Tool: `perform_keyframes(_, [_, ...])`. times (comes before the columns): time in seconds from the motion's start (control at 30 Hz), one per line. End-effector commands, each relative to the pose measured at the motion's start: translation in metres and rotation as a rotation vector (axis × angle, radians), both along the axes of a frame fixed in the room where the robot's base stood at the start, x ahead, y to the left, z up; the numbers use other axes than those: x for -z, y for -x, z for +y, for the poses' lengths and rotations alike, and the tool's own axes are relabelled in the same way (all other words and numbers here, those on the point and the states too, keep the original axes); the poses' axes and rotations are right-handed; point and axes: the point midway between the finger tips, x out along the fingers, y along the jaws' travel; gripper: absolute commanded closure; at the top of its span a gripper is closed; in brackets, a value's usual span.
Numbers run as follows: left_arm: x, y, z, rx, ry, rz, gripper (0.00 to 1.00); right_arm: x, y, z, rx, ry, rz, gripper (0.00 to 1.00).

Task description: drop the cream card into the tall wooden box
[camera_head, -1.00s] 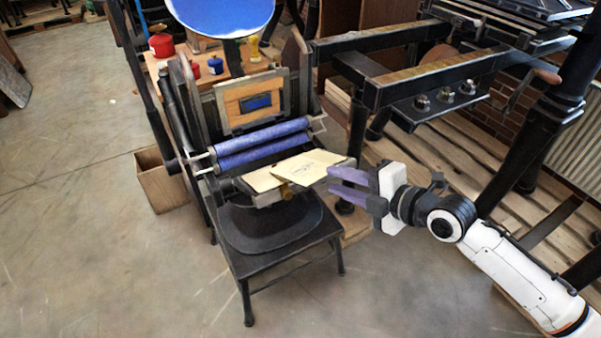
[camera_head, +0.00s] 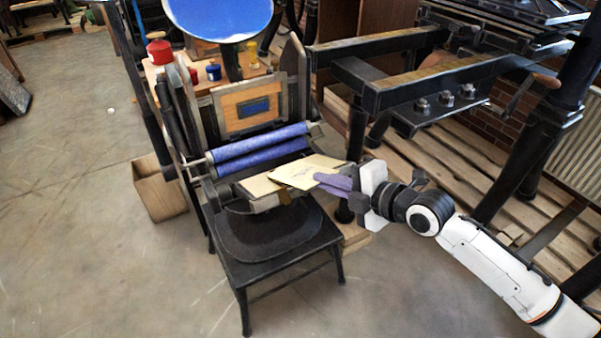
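The cream card (camera_head: 312,168) lies tilted at the front of the hand press, partly over a second pale card or sheet (camera_head: 259,186). My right gripper (camera_head: 317,182) is at the card's right edge, with its purple fingers reaching in from the right and overlapping the card in the picture. The fingers look close together, but I cannot tell whether they are shut on the card. The tall wooden box (camera_head: 162,196) stands open on the floor left of the press. My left gripper is not in view.
The black hand press (camera_head: 270,235) has blue rollers (camera_head: 260,148) and a round blue disc (camera_head: 220,15). Red and blue pots stand on a wooden shelf behind it. A larger black press frame (camera_head: 420,75) and wooden pallets fill the right.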

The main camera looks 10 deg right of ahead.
Motion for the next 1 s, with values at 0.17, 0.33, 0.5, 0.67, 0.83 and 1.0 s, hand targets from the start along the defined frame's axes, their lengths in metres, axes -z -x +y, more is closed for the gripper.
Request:
perform_keyframes(0.17, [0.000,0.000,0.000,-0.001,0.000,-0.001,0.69,0.000,0.000,0.000,0.000,0.000,0.000,1.00])
perform_keyframes(0.33, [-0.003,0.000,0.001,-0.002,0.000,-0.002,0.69,-0.002,0.003,-0.003,0.000,0.002,0.000,1.00])
perform_keyframes(0.5, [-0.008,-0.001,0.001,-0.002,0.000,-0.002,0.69,-0.005,0.010,-0.008,0.002,0.002,0.001,1.00])
perform_keyframes(0.67, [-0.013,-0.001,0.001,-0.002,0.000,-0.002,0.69,-0.008,0.016,-0.011,0.001,0.001,0.001,1.00])
perform_keyframes(0.83, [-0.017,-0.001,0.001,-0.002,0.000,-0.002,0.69,-0.011,0.022,-0.015,0.001,0.001,0.002,1.00])
perform_keyframes(1.0, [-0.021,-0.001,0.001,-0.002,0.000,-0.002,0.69,-0.015,0.025,-0.017,0.000,0.001,0.001,1.00])
